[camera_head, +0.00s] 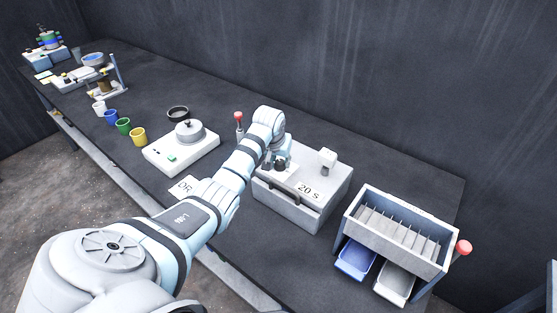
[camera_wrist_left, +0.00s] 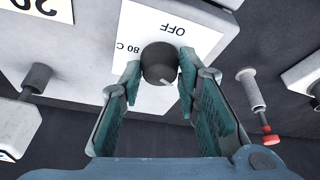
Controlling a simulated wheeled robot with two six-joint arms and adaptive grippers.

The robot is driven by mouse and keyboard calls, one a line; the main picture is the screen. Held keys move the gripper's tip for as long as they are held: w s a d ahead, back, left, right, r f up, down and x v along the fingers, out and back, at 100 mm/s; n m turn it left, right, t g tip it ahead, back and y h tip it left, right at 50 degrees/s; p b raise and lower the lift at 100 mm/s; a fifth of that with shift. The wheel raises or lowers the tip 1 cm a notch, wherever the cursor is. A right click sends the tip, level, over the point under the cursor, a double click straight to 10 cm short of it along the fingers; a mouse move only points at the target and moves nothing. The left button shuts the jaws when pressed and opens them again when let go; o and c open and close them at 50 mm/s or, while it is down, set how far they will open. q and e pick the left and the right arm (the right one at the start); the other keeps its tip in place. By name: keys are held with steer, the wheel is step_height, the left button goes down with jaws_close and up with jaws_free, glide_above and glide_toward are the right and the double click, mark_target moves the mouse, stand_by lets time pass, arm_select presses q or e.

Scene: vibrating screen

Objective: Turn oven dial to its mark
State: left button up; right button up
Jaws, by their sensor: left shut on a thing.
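The oven (camera_head: 318,208) is a light grey box on the dark bench, with a "20 S" label on its front part. My left gripper (camera_head: 281,160) reaches down onto its top from the left. In the left wrist view the oven dial (camera_wrist_left: 160,62) is a dark round knob with a short white pointer line toward the lower right. It sits on a white plate (camera_wrist_left: 190,28) printed "OFF" and "80 C", seen upside down. The left fingertips (camera_wrist_left: 158,80) are closed on either side of the dial. My right gripper is not in view.
A red-tipped lever (camera_head: 239,119) stands left of the oven. A slotted sieve box (camera_head: 400,232) with blue and white trays stands to the right. A white scale (camera_head: 182,150) and several coloured cups are at left. A grey knob (camera_head: 327,160) rises from the oven top.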

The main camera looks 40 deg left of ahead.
arm_select(q)
steer(key=n+y, duration=0.1)
steer(key=n, duration=0.1)
steer(key=n+g, duration=0.1)
steer(key=n, duration=0.2)
steer(key=shift+w+d+n+y, duration=0.15)
steer(key=shift+n+y, duration=0.15)
steer(key=shift+y, duration=0.1)
steer(key=n+g, duration=0.1)
steer(key=n, duration=0.1)
steer(key=shift+n+y+b, duration=0.3)
steer(key=shift+n+b, duration=0.1)
steer(key=shift+w+f+n+g+b, duration=0.15)
steer(key=shift+n+g+b, duration=0.25)
steer(key=shift+n+b, duration=0.35)
steer(key=n+g+b, duration=0.1)
steer(key=n+b, duration=0.1)
steer(key=b, duration=0.1)
steer(key=shift+f+n+y, duration=0.1)
steer(key=shift+n+y, duration=0.2)
steer(key=shift+n, duration=0.05)
steer(key=shift+n+b, duration=0.6)
steer(key=shift+b, duration=0.25)
steer(key=shift+r, duration=0.2)
